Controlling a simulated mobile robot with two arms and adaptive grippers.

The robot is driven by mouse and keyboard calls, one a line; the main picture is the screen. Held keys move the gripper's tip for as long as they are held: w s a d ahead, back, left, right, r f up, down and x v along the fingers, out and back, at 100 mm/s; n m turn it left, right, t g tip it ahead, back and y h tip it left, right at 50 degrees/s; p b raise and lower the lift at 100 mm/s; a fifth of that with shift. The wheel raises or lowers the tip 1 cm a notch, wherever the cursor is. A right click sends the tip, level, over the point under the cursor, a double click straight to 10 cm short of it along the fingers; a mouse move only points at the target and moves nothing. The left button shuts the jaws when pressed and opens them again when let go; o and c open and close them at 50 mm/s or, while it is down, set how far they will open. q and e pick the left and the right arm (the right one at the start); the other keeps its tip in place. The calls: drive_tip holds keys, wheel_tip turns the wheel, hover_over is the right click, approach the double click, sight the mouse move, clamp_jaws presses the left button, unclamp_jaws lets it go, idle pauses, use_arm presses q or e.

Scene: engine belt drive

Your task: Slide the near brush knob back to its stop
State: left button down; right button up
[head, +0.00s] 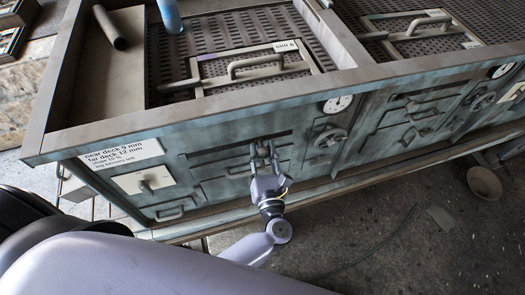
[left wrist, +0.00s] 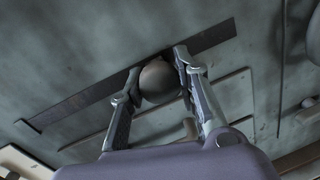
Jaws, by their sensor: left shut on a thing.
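A dark round knob (left wrist: 158,82) sits in a long straight slot (left wrist: 75,103) on the green-grey front panel. In the left wrist view the knob is a little right of the slot's middle, with slot free on both sides. My left gripper (head: 263,148) is at the panel in the head view, its fingers on either side of the knob; the left wrist view shows the fingertips (left wrist: 157,72) closed on it. The slot shows in the head view (head: 225,148), running left of the gripper. My right gripper is not in view.
A white label plate (head: 122,155) and a small plate with a knob (head: 143,181) are left of the slot. A round dial (head: 338,104) and a latch (head: 331,138) are to the right. A bowl (head: 485,182) lies at the right. Perforated decks with handles lie above.

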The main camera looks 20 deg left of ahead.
use_arm(q)
drive_tip(key=s+a, duration=0.3)
drive_tip(key=a, duration=0.1)
drive_tip(key=s+a, duration=0.3)
drive_tip(key=a, duration=0.1)
drive_tip(key=s+a+b, duration=0.1)
drive_tip(key=s+a, duration=0.2)
drive_tip(key=a, duration=0.2)
drive_tip(key=shift+s+a, duration=0.35)
drive_tip(key=shift+a, duration=0.3)
drive_tip(key=c, duration=1.7)
unclamp_jaws()
drive_tip(key=o, duration=0.5)
drive_tip(key=shift+s+a, duration=0.1)
drive_tip(key=shift+a, duration=0.05)
